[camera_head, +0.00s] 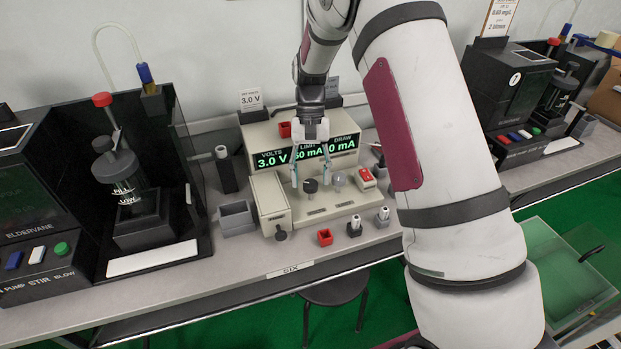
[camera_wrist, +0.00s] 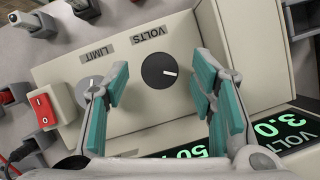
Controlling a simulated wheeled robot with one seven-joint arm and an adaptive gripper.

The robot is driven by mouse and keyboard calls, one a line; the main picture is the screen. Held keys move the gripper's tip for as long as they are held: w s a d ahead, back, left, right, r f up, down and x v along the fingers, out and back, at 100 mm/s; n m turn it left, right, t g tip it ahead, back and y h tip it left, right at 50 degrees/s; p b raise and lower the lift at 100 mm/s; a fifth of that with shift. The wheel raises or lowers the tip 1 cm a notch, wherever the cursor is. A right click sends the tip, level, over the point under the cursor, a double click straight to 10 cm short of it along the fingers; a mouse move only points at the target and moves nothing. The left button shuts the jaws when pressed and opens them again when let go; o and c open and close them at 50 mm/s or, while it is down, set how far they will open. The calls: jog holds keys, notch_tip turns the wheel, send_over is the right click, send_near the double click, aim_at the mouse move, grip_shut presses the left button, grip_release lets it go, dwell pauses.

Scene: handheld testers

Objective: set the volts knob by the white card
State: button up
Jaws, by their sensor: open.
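The white card (camera_head: 251,98) stands on top of the beige supply and reads 3.0 V. The green display (camera_head: 270,161) also reads 3.0 V under VOLTS. The black volts knob (camera_head: 310,186) is on the sloped front panel; in the wrist view (camera_wrist: 158,71) its white pointer line aims right, away from the LIMIT knob. My gripper (camera_head: 310,172) is open and empty, pointing down over the panel. In the wrist view its teal-padded fingers (camera_wrist: 163,88) are apart, with the knob between and slightly beyond them. I see no contact with it.
The grey LIMIT knob (camera_wrist: 86,92) sits beside the volts knob, close to one finger. Beyond it is a red rocker switch (camera_head: 366,177). Dark stirrer stations (camera_head: 130,190) flank the bench.

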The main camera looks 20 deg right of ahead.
jog(key=v, duration=1)
jog(key=shift+r, duration=0.3)
jog(key=shift+w, duration=0.1)
notch_tip(320, 180, up, 9)
jog(key=t+p, duration=0.1)
jog(key=p, duration=0.1)
send_over(317, 185)
jog(key=s+r+n+t+p, duration=0.2)
jog(key=s+r+t, duration=0.1)
jog(key=s+r, duration=0.6)
jog(key=s+r+n+t+h+p, duration=0.1)
jog(key=s+t+p, duration=0.2)
jog(key=s, duration=1.9)
jog(key=shift+a+r+n+t+p, duration=0.25)
jog(key=shift+a+n+t, duration=0.2)
jog(key=shift+t, duration=0.25)
jog(key=shift+d, duration=0.1)
